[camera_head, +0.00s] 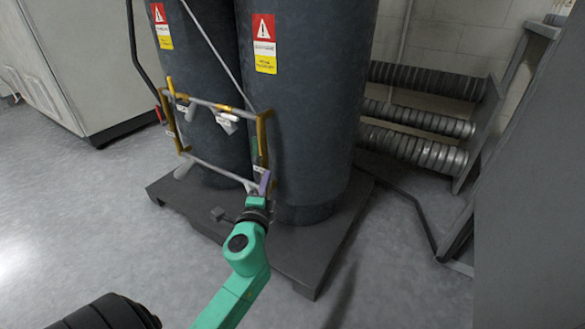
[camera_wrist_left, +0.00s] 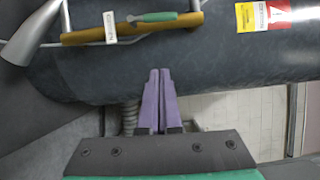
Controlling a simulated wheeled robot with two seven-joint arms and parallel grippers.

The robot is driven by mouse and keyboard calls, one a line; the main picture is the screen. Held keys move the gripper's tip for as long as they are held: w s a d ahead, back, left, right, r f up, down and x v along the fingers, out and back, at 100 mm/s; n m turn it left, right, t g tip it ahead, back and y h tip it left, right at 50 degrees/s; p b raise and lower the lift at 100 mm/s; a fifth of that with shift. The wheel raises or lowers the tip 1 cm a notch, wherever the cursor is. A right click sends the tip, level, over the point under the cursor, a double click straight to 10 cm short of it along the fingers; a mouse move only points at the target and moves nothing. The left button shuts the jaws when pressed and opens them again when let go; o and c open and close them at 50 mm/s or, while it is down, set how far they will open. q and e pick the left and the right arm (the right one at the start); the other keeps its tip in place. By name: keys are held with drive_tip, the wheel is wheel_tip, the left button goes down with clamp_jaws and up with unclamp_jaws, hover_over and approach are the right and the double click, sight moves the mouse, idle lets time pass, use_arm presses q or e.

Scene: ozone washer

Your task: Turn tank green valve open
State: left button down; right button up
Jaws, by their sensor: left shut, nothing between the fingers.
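Two dark tanks stand side by side, with the right tank (camera_head: 305,110) nearer my left arm. A green valve handle (camera_wrist_left: 158,17) lies along the yellow pipe (camera_wrist_left: 120,30) in the left wrist view. It shows only as a small green strip (camera_head: 256,146) beside the upright yellow pipe in the head view. My left gripper (camera_head: 265,182) has purple fingers held together and empty, near the lower end of that pipe. In the left wrist view the fingertips (camera_wrist_left: 160,71) are in front of the tank, apart from the handle. My right gripper is not in view.
The tanks stand on a dark pallet (camera_head: 325,250). Grey pipes (camera_head: 215,103) form a frame in front of them. Ribbed hoses (camera_head: 415,150) lie on a rack at the right. A pale cabinet (camera_head: 85,60) stands at the left. The floor at the left is clear.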

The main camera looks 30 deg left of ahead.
use_arm(q)
drive_tip(key=w+a, duration=0.5)
drive_tip(key=w+a+b, duration=0.1)
drive_tip(key=w+a, duration=0.2)
drive_tip(key=shift+w+a+r, duration=0.1)
drive_tip(key=shift+w+r, duration=0.05)
drive_tip(key=shift+r, duration=0.25)
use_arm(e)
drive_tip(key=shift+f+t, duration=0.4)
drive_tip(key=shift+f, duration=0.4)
use_arm(q)
drive_tip(key=shift+a+r, duration=0.1)
drive_tip(key=shift+r, duration=0.05)
drive_tip(key=shift+a+r+n+p, duration=0.2)
drive_tip(key=shift+a+n+p, duration=0.25)
drive_tip(key=shift+p, duration=0.65)
drive_tip(key=shift+a+f, duration=0.1)
drive_tip(key=shift+f, duration=0.1)
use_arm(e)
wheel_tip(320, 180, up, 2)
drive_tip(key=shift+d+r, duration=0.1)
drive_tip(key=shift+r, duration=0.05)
